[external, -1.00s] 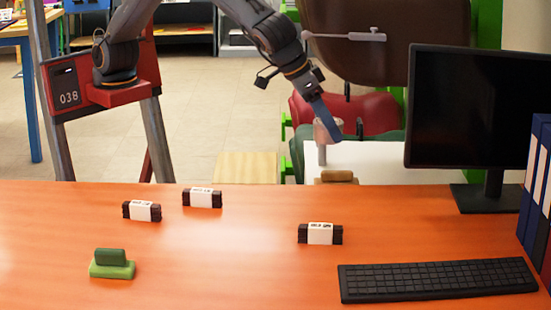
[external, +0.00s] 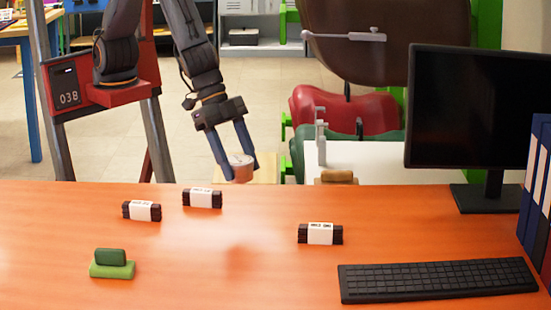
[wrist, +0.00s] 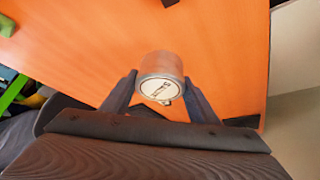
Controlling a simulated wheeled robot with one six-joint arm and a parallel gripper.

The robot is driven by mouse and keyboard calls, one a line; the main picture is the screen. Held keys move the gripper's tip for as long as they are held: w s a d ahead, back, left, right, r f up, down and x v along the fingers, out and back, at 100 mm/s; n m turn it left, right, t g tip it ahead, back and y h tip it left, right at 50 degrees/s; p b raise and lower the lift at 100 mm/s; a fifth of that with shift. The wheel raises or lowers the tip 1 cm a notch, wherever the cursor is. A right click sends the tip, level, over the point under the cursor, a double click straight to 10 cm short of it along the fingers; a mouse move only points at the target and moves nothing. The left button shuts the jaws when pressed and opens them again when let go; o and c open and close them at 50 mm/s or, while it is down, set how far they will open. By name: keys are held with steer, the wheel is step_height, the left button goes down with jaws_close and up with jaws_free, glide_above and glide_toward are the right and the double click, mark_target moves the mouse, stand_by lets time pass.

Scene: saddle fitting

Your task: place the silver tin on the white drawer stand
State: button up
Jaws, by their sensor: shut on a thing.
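The silver tin (external: 241,168) is a short round can. It is held between the two fingers of my gripper (external: 242,171), above the far edge of the orange desk. In the wrist view the tin (wrist: 161,68) sits between the fingertips of my gripper (wrist: 159,84), its pale round face with a dark drawing turned to the camera. A white-topped piece (external: 378,158), which looks like the white drawer stand, is behind the desk to the right, apart from the tin. Its lower part is hidden by the desk and its right end by the monitor.
The orange desk (external: 230,275) holds several dark bundles with white bands, one being near the middle (external: 320,234), a green block (external: 112,264), a keyboard (external: 440,280) and a monitor (external: 480,115). A grey clamp-like tool (external: 321,140) stands by the white top's left end.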

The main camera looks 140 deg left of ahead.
steer(key=shift+s+d+f+m, duration=0.2)
steer(key=shift+s+d+m, duration=0.1)
steer(key=shift+s+d, duration=0.25)
steer(key=w+a+f+n+y+b, duration=0.1)
steer(key=w+a+n, duration=0.1)
steer(key=a, duration=0.6)
steer(key=w+a+f+n+y+b, duration=0.1)
steer(key=w+a+n+b, duration=0.1)
steer(key=a, duration=0.7)
steer(key=w+a+f+n+g+y+b, duration=0.1)
steer(key=w+a+f+n, duration=0.1)
steer(key=a, duration=0.6)
steer(key=shift+w+a+n, duration=0.15)
steer(key=shift+a+n, duration=0.2)
steer(key=shift+n, duration=0.05)
steer(key=s+a+f+n+g+y+b, duration=0.1)
steer(key=s+a+f+n+b, duration=0.3)
steer(key=a, duration=0.6)
steer(key=s+a+f+g+b, duration=0.15)
steer(key=a+f, duration=0.35)
steer(key=a, duration=0.5)
steer(key=s+a+f+n+y+b, duration=0.1)
steer(key=s+a+f+n+b, duration=0.25)
steer(key=a, duration=0.65)
steer(key=a+r+p, duration=0.2)
steer(key=a, duration=0.7)
steer(key=shift+m, duration=0.35)
steer(key=f, duration=0.9)
steer(key=shift+w+f, duration=0.3)
steer(key=shift+w, duration=0.05)
